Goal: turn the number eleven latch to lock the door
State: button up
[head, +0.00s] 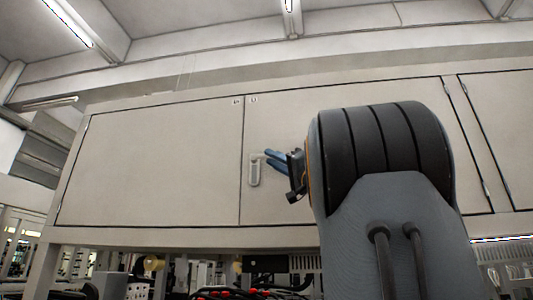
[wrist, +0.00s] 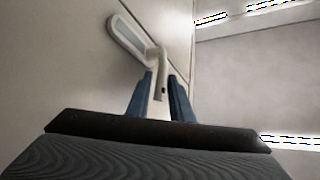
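The latch (head: 255,171) is a pale upright plate near the left edge of the right-hand cabinet door (head: 290,205). In the wrist view the latch plate (wrist: 127,38) carries a pale lever handle (wrist: 161,72) that stands out towards me. My gripper (head: 268,157) is just right of the latch's upper part. In the wrist view its blue fingers (wrist: 160,76) are apart, one on each side of the lever's end. The lever lies between them, with narrow gaps showing. My arm hides part of the door in the head view.
A second closed door (head: 150,165) lies left of the seam. Small labels (head: 253,100) sit at the doors' top corners, too small to read surely. Cables and equipment (head: 250,290) show below the cabinet. The space before the left door is clear.

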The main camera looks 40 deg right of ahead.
jog(key=shift+p+x, duration=0.45)
jog(key=shift+x, duration=1.05)
jog(key=shift+c, duration=0.6)
grip_shut()
